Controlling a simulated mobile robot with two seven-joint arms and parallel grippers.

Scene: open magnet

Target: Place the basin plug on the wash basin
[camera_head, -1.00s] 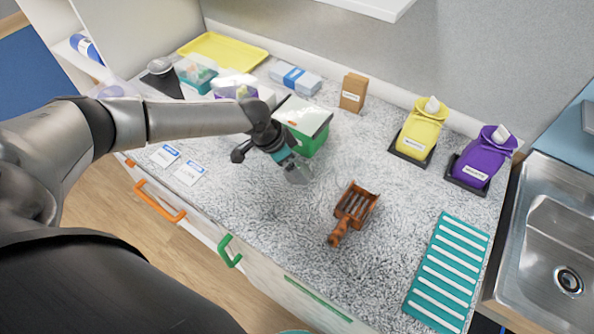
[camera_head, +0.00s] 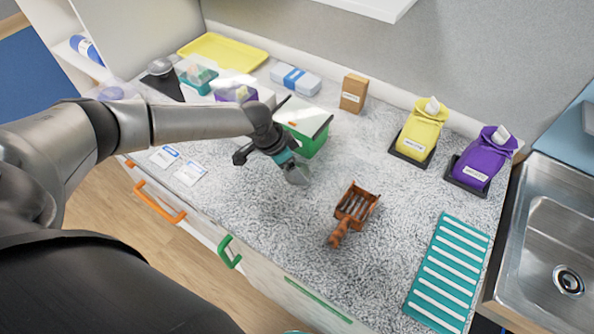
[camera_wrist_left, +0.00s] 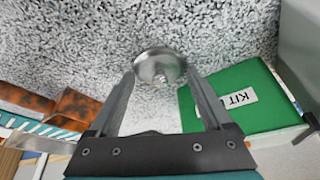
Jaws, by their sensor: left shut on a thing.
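The basin plug, a round silvery metal disc (camera_wrist_left: 160,63), sits between the fingertips of my left gripper (camera_wrist_left: 158,76) in the left wrist view. The gripper is shut on it. In the head view the left gripper (camera_head: 294,170) is over the speckled countertop, in front of the green box; the plug is hard to make out there. The wash basin (camera_head: 545,245) is a steel sink with a round drain (camera_head: 568,280) at the far right, well away from the gripper. My right gripper is not in view.
A brown slotted scoop (camera_head: 354,208) and a teal ribbed mat (camera_head: 447,272) lie between gripper and basin. Yellow (camera_head: 421,130) and purple (camera_head: 482,160) bags stand behind. A green box (camera_head: 306,140) stands behind the gripper. Counter around the scoop is clear.

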